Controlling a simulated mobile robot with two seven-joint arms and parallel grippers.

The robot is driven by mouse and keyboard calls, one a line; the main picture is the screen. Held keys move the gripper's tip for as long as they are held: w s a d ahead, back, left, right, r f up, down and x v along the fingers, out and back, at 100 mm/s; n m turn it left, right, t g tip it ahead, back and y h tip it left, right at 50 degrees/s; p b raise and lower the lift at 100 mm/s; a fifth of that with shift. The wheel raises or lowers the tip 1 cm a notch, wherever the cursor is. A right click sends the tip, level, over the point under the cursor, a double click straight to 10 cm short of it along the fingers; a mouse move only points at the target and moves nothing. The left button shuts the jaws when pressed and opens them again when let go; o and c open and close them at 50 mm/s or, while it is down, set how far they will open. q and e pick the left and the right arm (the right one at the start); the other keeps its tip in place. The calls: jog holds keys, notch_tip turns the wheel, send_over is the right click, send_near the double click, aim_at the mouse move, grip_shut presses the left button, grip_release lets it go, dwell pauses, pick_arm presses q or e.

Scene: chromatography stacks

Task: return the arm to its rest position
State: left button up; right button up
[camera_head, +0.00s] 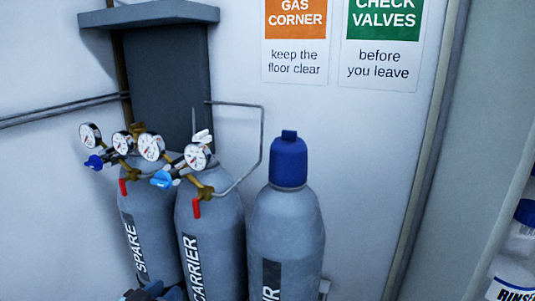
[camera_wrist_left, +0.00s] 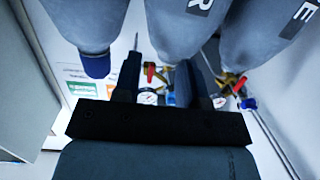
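My left gripper (camera_head: 152,292) shows only as dark parts at the bottom edge of the head view, in front of the grey cylinder marked SPARE (camera_head: 148,230). In the left wrist view, which is upside down, the left gripper (camera_wrist_left: 160,72) has its two dark fingers apart with nothing held between them. Cylinders and regulator gauges appear beyond the fingers. Most of the left arm is out of the head view. My right gripper is in neither view.
The CARRIER cylinder (camera_head: 210,235) and a blue-capped cylinder (camera_head: 287,235) stand right of SPARE. Gauges (camera_head: 197,156), valves and a bent pipe (camera_head: 262,135) stick out above them. A rinse bottle (camera_head: 515,255) is at the right edge. Wall signs (camera_head: 383,65) hang behind.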

pick_arm(q)
jog(key=s+d+f+g+y, duration=0.1)
jog(key=s+d+f+g, duration=0.1)
jog(key=s+f, duration=0.8)
jog(key=s+d+f+g, duration=0.1)
jog(key=s+f+g, duration=0.1)
jog(key=s+f, duration=0.7)
notch_tip(320, 180, down, 8)
jog(key=shift+s+d+r+g+y, duration=0.25)
jog(key=shift+s+d+g+y, duration=0.05)
jog(key=shift+s+d+y, duration=0.1)
